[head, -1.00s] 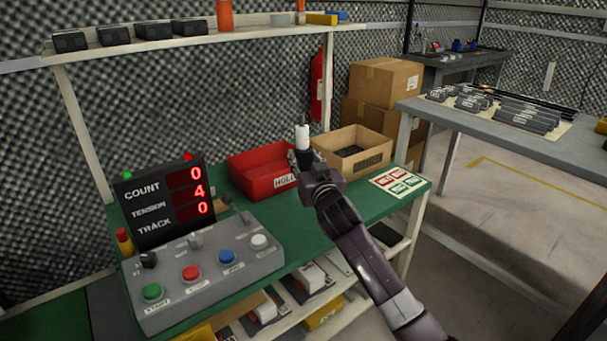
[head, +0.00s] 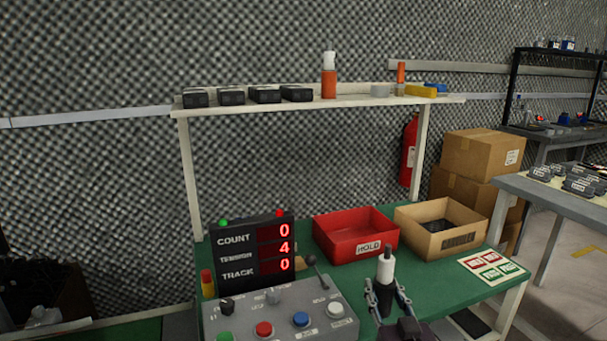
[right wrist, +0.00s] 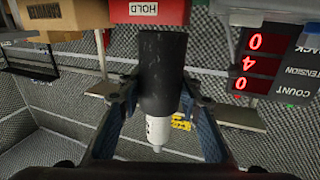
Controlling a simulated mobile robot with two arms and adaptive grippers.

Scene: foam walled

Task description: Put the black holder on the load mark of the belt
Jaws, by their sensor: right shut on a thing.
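The black holder (head: 385,299) is a dark upright cylinder with a white part (head: 386,267) rising from its top and a small dark tip above that. My right gripper (head: 387,300) is shut on the black holder, in front of the green bench. In the right wrist view, which looks upside down, the black holder (right wrist: 160,75) sits between the two fingers of my right gripper (right wrist: 157,100), its white part (right wrist: 158,130) pointing down the picture. My left gripper is not in view. I cannot make out the belt or its load mark.
A red HOLD bin (head: 325,222) and a cardboard bin (head: 407,222) stand on the green bench (head: 430,280). The grey button panel (head: 345,325) and count display (head: 237,255) lie left of my gripper. A shelf (head: 345,98) with several black boxes hangs above.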

